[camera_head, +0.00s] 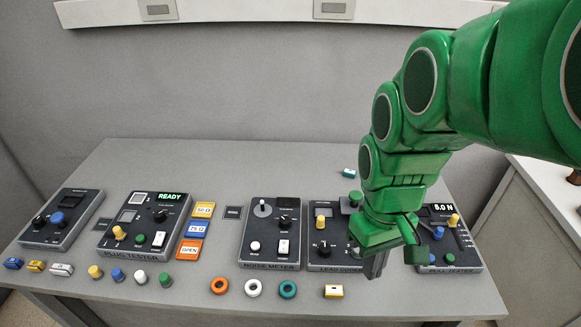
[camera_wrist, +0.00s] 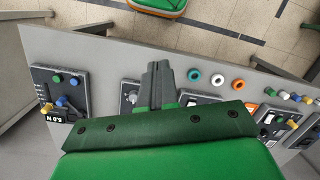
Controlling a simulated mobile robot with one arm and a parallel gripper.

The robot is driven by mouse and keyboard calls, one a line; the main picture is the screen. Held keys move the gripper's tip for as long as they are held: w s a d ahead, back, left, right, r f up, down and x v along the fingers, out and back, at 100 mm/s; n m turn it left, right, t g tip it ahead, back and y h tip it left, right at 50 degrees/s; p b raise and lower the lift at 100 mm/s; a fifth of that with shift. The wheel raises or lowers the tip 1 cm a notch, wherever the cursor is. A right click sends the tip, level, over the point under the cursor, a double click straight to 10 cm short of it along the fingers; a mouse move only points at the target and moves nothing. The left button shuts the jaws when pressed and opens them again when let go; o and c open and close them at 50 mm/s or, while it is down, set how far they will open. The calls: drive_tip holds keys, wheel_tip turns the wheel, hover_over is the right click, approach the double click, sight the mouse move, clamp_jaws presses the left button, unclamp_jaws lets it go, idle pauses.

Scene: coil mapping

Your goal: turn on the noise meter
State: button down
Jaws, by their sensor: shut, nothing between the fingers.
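My gripper (camera_head: 375,266) is shut and empty, pointing down over the device to the right of the noise meter.
A lead device (camera_head: 335,262) stands partly under my arm. A pull tester (camera_head: 450,258) is at right, a plug tester (camera_head: 133,240) reading READY at left. Coloured rings (camera_head: 252,288), pegs and blocks line the front edge. The table's back is mostly clear.

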drive_tip(key=w+a+f+n, duration=0.2)
drive_tip(key=w+a+n, duration=0.5)
drive_tip(key=w, duration=0.5)
drive_tip(key=n, duration=0.6)
hover_over(283, 250)
drive_tip(key=w, duration=0.3)
wheel_tip(283, 250, down, 6)
drive_tip(key=shift+f, duration=0.1)
drive_tip(key=f, duration=0.4)
drive_tip(key=s+f, duration=0.1)
drive_tip(key=f, duration=0.4)
drive_tip(key=s+f, duration=0.1)
drive_tip(key=f, duration=0.3)
drive_tip(key=shift+s+f, duration=0.15)
drive_tip(key=shift+f, duration=0.2)
drive_tip(key=shift+s+f, duration=0.1)
drive_tip(key=shift+w, duration=0.3)
drive_tip(key=shift+w, duration=0.5)
